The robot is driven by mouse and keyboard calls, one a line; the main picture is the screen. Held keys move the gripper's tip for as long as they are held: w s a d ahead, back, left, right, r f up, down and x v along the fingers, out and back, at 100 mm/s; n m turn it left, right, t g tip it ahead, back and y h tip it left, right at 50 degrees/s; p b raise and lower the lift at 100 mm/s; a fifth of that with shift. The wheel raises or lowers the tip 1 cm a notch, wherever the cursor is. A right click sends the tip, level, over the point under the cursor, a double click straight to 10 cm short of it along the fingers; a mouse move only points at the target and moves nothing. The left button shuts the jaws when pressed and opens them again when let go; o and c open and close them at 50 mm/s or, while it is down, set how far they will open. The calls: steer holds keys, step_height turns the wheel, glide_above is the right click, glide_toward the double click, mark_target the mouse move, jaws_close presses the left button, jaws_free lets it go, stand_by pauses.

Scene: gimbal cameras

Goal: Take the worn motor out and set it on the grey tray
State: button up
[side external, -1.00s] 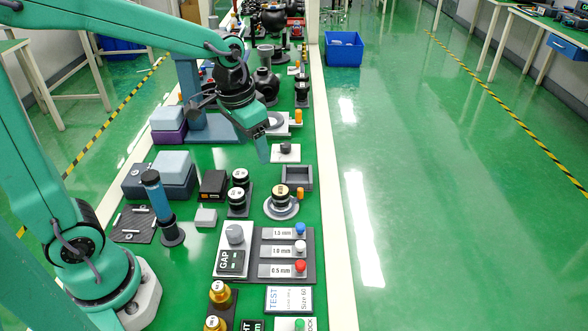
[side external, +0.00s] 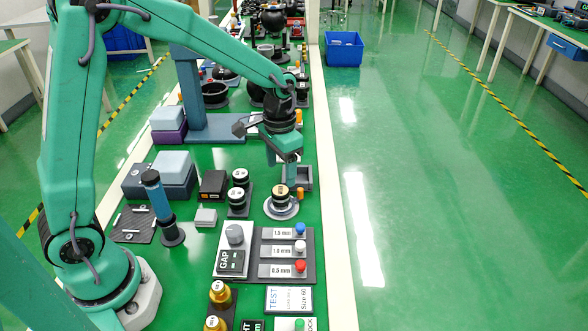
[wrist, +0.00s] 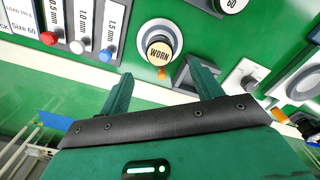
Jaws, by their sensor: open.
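The worn motor (side external: 281,192) is a short cylinder with a tan top, seated upright in a round pale holder (side external: 281,210). In the wrist view its top reads WORN (wrist: 159,50). The grey tray (side external: 307,180) is a small square tray just behind and to the right of the holder, partly hidden by my fingers. It shows in the wrist view (wrist: 182,78) partly behind one finger. My gripper (side external: 281,176) is open and empty, fingers pointing down close behind the motor. In the wrist view the motor lies beyond my fingertips (wrist: 160,72), roughly centred between them.
Two black motors with white tops (side external: 238,186) stand left of the holder. In front are a panel with three coloured knobs (side external: 286,252) and a GAP unit (side external: 232,245). A blue post (side external: 160,200) rises at left. An orange cylinder (side external: 300,194) stands beside the holder.

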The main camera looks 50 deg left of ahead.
mark_target(281, 190)
steer(key=shift+f, duration=3.85)
steer(key=c, duration=1.2)
steer(key=shift+r, duration=0.1)
steer(key=shift+r, duration=1.7)
steer(key=shift+a+r, duration=0.1)
steer(key=shift+r, duration=0.2)
steer(key=a+r, duration=0.1)
steer(key=r, duration=0.3)
steer(key=a+r+n, duration=0.1)
steer(key=r, duration=0.3)
steer(key=s+a+r+n, duration=0.1)
steer(key=r, duration=0.3)
steer(key=shift+s+r, duration=0.1)
